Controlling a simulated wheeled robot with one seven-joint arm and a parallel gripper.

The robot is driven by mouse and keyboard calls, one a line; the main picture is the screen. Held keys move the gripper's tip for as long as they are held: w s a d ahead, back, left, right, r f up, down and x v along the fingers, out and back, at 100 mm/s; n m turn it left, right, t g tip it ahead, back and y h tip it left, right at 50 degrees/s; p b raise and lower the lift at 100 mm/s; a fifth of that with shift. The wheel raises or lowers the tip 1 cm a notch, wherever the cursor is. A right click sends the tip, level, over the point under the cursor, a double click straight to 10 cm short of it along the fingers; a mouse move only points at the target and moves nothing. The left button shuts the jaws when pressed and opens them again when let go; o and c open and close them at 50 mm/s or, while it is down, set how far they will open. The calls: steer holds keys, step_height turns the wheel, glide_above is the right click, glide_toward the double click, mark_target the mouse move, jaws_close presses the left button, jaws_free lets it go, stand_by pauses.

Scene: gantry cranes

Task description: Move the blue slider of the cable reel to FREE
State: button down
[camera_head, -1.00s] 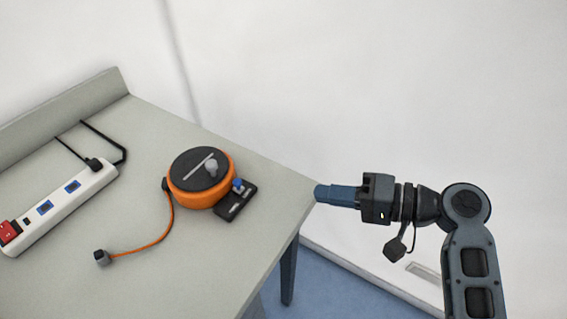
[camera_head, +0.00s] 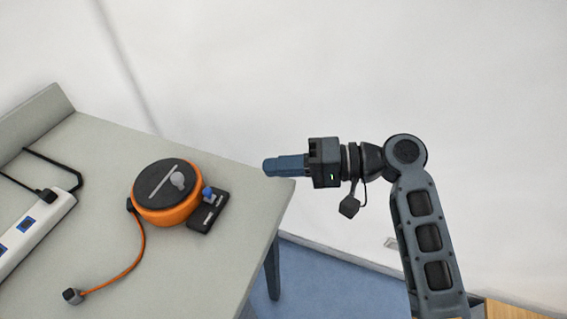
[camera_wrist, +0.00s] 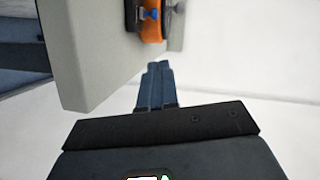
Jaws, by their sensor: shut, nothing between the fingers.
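The cable reel (camera_head: 165,203) is an orange drum with a dark top, a grey knob and a white bar, on the table near its right corner. Its blue slider (camera_head: 207,193) stands on a small black plate (camera_head: 208,214) at the reel's right side. White marks on the plate are too small to read. The blue slider also shows at the top of the wrist view (camera_wrist: 149,13), beside the orange drum. My gripper (camera_head: 266,167) is shut and empty, with blue fingers pointing left, over the table's right corner. It is to the right of the slider and apart from it.
The grey table (camera_head: 190,262) has a raised back edge at the left. A white power strip (camera_head: 38,232) with a black plug lies at the left. The table's front is clear.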

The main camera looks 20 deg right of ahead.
mark_target(209, 195)
steer(key=p+x, duration=0.1)
steer(key=x, duration=0.5)
steer(key=shift+a, duration=0.45)
steer(key=shift+s+a+f, duration=0.3)
steer(key=shift+s+a, duration=0.25)
steer(key=shift+a, duration=0.35)
steer(key=shift+s+a+f+p, duration=0.25)
steer(key=shift+a+p, duration=0.1)
steer(key=shift+a, duration=0.2)
